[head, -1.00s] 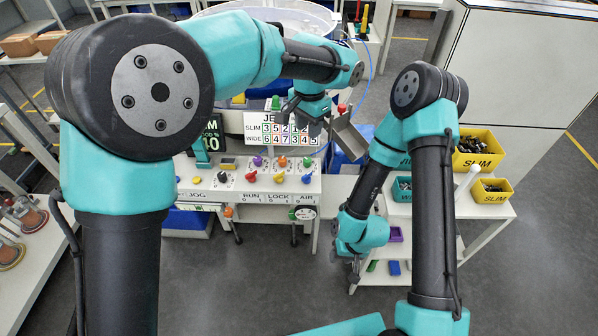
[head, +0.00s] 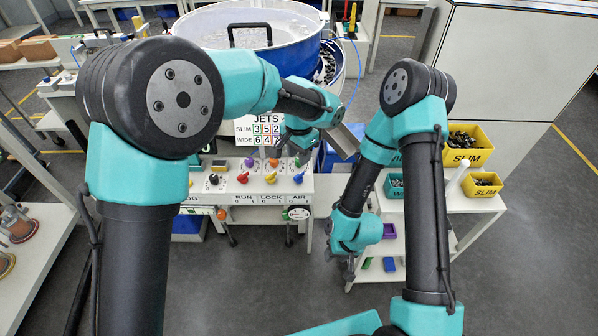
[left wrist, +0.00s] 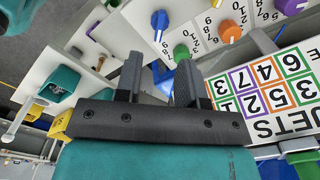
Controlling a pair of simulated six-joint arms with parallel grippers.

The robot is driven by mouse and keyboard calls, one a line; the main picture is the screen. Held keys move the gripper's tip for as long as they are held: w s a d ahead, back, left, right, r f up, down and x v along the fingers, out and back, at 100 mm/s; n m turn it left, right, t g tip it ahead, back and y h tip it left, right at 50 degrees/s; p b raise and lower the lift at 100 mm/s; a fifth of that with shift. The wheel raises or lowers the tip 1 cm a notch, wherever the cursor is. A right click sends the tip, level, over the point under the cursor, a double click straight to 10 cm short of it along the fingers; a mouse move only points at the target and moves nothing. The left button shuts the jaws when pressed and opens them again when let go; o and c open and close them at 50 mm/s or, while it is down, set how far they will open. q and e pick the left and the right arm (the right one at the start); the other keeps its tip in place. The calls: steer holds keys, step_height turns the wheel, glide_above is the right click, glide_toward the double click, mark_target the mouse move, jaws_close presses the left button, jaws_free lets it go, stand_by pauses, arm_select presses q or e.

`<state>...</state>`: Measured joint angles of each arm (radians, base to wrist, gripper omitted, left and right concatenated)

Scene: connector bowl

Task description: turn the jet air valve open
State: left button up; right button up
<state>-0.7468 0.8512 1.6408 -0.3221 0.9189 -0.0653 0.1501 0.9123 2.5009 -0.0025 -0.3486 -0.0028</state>
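A blue knob (head: 298,179) stands on the white control panel (head: 222,188) above the AIR label. In the left wrist view the same blue knob (left wrist: 159,20) stands beyond the fingers, near a green knob (left wrist: 181,52) and an orange knob (left wrist: 230,32). My left gripper (left wrist: 160,78) is open, with a clear gap between its fingers. It is above the back of the panel, in front of the JETS sign (head: 262,130), and apart from the knob. A blue shape shows through the gap. My right gripper (head: 350,270) hangs low by the right cart, its fingers too small to judge.
Red (head: 242,177) and yellow (head: 270,178) knobs stand beside the blue one over RUN and LOCK. A large blue-rimmed bowl (head: 290,52) is behind the panel. A grey metal chute (head: 343,140) is right of my left gripper. Yellow bins (head: 466,147) stand on the right cart.

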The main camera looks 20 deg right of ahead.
mark_target(299, 174)
arm_select(q)
step_height(299, 174, down, 8)
stand_by(0.4)
steer(key=shift+c, duration=0.5)
jaws_close()
